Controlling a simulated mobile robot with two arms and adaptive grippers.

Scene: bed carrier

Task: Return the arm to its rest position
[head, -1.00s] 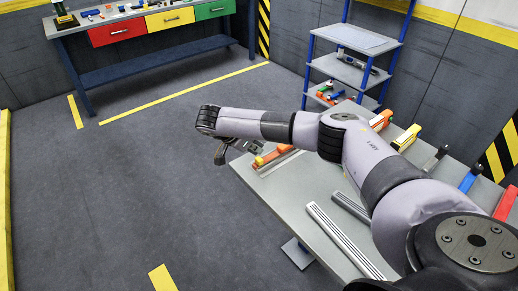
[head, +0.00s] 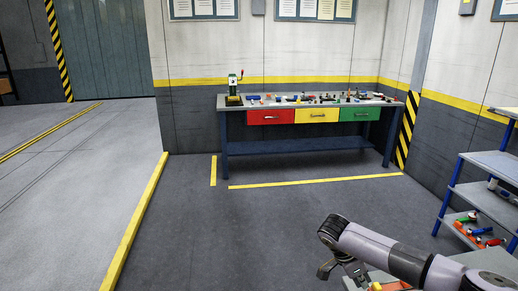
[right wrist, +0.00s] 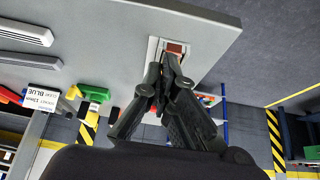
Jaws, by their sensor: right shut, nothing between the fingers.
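My right arm (head: 395,256) reaches in from the lower right of the head view, over the corner of a grey table. My right gripper (head: 343,271) hangs at its end, small and partly cut off by the lower edge. In the right wrist view the black fingers of my right gripper (right wrist: 165,72) are together with nothing between them. Behind the fingertips a small brown-topped piece (right wrist: 175,47) lies on the table (right wrist: 115,45); I cannot tell whether they touch. My left gripper is in neither view.
A workbench (head: 310,143) with red, yellow and green drawers stands at the back wall. A blue-framed shelf rack (head: 487,197) stands at the right. Open floor (head: 240,235) lies left of my arm. In the wrist view, metal bars (right wrist: 22,31) and coloured tools (right wrist: 95,93) are on the table.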

